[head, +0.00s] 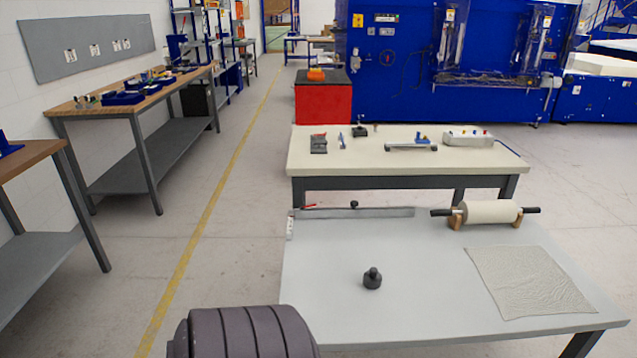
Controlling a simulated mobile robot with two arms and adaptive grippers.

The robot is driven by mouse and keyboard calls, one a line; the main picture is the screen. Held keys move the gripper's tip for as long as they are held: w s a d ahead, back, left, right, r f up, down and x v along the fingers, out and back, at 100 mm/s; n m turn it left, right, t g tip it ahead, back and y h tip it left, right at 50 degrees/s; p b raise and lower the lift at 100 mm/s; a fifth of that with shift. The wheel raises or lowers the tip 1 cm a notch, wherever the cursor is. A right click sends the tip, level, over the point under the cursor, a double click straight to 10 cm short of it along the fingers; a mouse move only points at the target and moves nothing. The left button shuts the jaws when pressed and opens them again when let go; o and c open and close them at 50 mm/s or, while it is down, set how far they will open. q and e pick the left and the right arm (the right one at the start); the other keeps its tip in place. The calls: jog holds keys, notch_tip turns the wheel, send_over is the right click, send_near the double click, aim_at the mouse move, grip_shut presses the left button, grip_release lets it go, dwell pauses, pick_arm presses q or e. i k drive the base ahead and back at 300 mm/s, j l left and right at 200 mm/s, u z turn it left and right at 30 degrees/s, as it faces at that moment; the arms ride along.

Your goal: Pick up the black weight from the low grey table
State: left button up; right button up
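The black weight (372,279) stands upright on the low grey table (420,314), left of the table's middle. It has a round body and a smaller knob on top. Nothing touches it. Neither of my grippers shows in the head view.
A grey foam sheet (528,281) lies at the table's right. A roller (490,212) on wooden supports stands at the back right. A flat grey bar (358,212) with a black knob lies along the back edge. A dark ribbed rounded shape (245,333) covers the front left corner.

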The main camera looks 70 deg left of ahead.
aim_at(372, 279)
jog(key=u, duration=1.75)
